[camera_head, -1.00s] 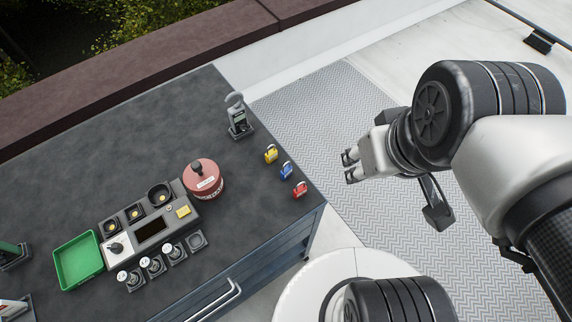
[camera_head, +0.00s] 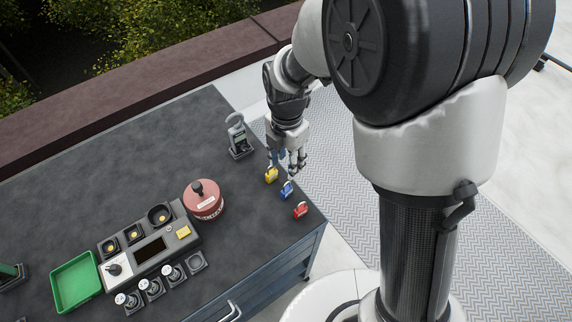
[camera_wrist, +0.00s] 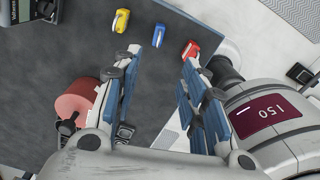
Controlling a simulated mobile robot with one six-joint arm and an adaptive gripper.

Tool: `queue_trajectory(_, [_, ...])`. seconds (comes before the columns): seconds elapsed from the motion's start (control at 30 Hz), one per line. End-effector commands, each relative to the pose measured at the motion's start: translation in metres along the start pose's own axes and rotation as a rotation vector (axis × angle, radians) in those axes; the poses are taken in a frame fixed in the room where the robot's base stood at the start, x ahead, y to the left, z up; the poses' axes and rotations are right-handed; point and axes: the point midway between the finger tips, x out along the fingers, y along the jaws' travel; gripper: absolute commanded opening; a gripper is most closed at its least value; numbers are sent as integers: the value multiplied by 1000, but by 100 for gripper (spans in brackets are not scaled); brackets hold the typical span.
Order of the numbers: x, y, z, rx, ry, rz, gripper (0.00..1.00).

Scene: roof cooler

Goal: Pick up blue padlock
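The blue padlock (camera_head: 287,189) lies on the dark bench top near its right edge, between the yellow padlock (camera_head: 271,175) and the red padlock (camera_head: 300,210). In the wrist view the blue padlock (camera_wrist: 158,35) shows at the top, ahead of the gap between the fingers. My gripper (camera_head: 285,170) is above the padlocks in the head view, close to the yellow and blue ones there. In the wrist view my gripper (camera_wrist: 155,75) is open, with blue-padded fingers spread and nothing between them. The height gap to the padlock is hard to tell.
A red round container (camera_head: 204,203) stands left of the padlocks. A grey handheld meter (camera_head: 238,138) stands behind them. A control panel (camera_head: 150,250) and a green tray (camera_head: 75,283) are further left. The bench's back half is clear.

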Motion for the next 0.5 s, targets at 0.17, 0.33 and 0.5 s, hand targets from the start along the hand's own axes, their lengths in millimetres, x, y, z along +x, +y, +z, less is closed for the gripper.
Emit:
queue_trajectory(0.17, [41, -2, -1, 2, 3, -5, 39])
queue_trajectory(0.33, [78, -2, -1, 3, 2, -4, 39])
queue_trajectory(0.5, [104, -1, -1, 4, 2, -3, 39])
